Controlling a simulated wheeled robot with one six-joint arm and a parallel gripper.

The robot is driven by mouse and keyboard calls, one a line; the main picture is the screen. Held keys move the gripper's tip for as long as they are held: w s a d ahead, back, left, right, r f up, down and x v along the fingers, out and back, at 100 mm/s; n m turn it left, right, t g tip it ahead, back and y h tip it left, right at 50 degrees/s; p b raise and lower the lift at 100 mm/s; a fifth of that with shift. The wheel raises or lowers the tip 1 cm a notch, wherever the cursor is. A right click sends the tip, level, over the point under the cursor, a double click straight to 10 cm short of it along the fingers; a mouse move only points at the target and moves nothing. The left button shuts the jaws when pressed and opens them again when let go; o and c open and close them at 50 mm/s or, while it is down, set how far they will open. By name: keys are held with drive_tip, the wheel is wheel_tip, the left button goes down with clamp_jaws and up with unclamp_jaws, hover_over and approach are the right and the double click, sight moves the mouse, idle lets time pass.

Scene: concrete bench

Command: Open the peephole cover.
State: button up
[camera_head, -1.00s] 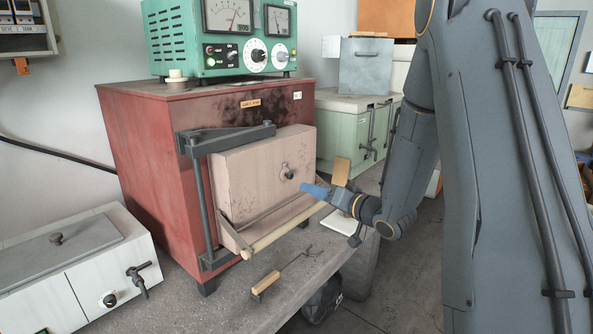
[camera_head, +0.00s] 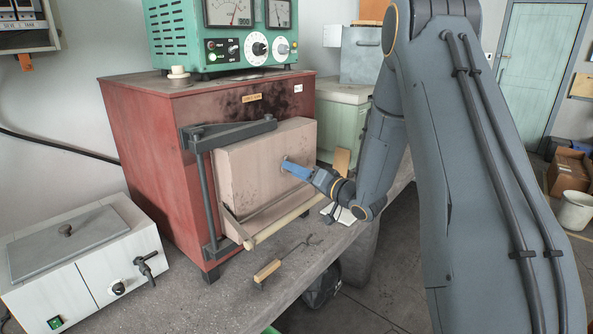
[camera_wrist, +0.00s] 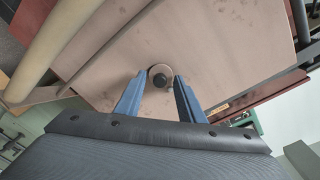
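The peephole cover (camera_wrist: 160,78) is a small round fitting with a dark knob, set in the pale door (camera_head: 252,165) of the red furnace (camera_head: 150,150). In the wrist view the cover lies straight ahead, between and just beyond the tips of my gripper (camera_wrist: 159,82). The two blue fingers stand apart, one on each side of the knob, with nothing visibly clamped. I cannot tell whether they touch the cover. In the head view my gripper (camera_head: 287,165) reaches the door's face and its fingers hide most of the cover.
A wooden bar handle (camera_head: 285,219) runs along the door's lower edge. A hooked tool with a wooden grip (camera_head: 267,270) lies on the bench (camera_head: 235,305). A white box (camera_head: 85,262) stands at left. A green meter unit (camera_head: 180,42) sits on the furnace.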

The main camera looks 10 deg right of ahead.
sight(292, 156)
clamp_jaws()
drive_tip(key=shift+d+n, duration=0.1)
drive_tip(key=shift+n, duration=0.2)
drive_tip(key=n+b, duration=0.2)
drive_tip(key=n, duration=0.1)
drive_tip(key=w+d+n+b, duration=0.1)
drive_tip(key=n+b, duration=0.2)
drive_tip(key=n, duration=0.1)
drive_tip(key=d+r+n+y+b, duration=0.1)
drive_tip(key=n+b, duration=0.2)
drive_tip(key=n, duration=0.1)
drive_tip(key=shift+w, duration=0.3)
drive_tip(key=shift+w+d+r+n+b, duration=0.1)
drive_tip(key=shift+r+n+b, duration=0.25)
drive_tip(key=shift+n+b, duration=0.7)
drive_tip(key=shift+d+r+n+b, duration=0.1)
drive_tip(key=shift+r+n+b, duration=0.2)
drive_tip(key=shift+n+b, duration=0.75)
drive_tip(key=shift+n, duration=0.4)
